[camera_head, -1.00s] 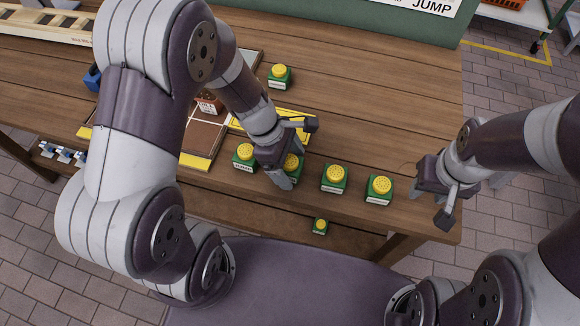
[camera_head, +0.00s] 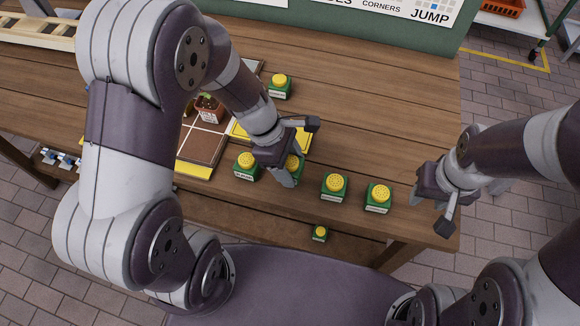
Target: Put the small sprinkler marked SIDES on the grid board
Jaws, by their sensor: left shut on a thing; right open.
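My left gripper (camera_head: 286,168) is shut on a small green sprinkler with a yellow top (camera_head: 293,163), near the front edge of the table. The gripper hides most of it, and its label cannot be seen. Similar sprinklers stand beside it: one to its left (camera_head: 246,165), and two to its right (camera_head: 334,186) and (camera_head: 379,198). Their labels are too small to read. The brown grid board (camera_head: 204,145) with yellow edges lies left of the gripper, partly hidden by my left arm. My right gripper (camera_head: 433,206) is open and empty at the table's right end.
A potted plant (camera_head: 208,107) stands on the grid board. A green panel with signs (camera_head: 350,20) runs along the back. The table's right middle is clear.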

